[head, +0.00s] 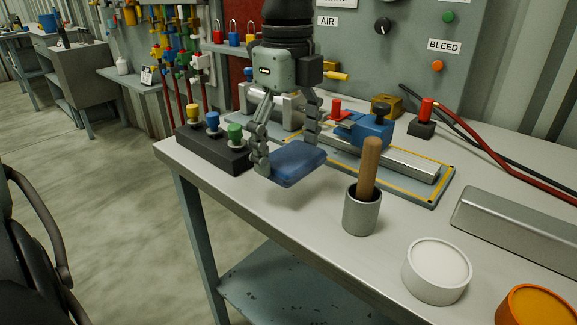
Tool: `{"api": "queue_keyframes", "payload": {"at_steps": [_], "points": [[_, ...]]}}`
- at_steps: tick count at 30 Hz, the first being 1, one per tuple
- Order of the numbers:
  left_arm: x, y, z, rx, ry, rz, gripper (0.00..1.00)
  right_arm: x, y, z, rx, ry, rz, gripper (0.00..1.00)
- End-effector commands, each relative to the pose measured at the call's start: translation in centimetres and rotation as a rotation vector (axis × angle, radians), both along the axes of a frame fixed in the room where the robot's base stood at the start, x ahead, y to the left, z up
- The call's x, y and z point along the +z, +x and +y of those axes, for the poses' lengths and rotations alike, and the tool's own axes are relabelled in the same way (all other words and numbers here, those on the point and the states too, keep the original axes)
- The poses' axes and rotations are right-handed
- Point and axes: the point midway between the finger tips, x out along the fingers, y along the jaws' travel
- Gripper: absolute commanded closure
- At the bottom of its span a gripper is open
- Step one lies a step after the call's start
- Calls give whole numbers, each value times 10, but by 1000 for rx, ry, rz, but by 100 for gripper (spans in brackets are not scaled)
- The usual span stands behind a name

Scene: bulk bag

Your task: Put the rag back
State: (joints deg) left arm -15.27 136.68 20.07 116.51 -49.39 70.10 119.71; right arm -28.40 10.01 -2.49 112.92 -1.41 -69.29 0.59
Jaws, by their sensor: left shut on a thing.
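The rag (296,168) is a folded blue cloth pad, held roughly flat near the front edge of the workbench (305,226). My left gripper (286,150) points down from above and is shut on the rag, with one finger on its left side and the other behind it. A soft shadow lies under the rag, so it appears to hang a little above the bench top. My right gripper is not in view.
A black block with yellow, blue and green knobs (213,145) stands close left of the rag. A grey cup with a wooden handle (362,210) stands to the right. A yellow-lined fixture plate (432,190) lies behind. A white round tub (437,270) sits front right.

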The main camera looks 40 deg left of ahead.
Motion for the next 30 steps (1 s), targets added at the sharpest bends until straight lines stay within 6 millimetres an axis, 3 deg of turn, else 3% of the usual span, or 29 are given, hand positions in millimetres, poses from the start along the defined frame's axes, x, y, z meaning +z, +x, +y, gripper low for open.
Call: {"api": "queue_keyframes", "payload": {"at_steps": [10, 20, 30], "points": [[-39, 0, 0, 1, -1, 1, 38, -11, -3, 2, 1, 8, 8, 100], [-41, 1, 0, 1, 0, -1, 38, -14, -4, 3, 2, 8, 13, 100], [-44, 0, 0, 1, 0, -1, 38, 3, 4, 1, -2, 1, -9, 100]]}}
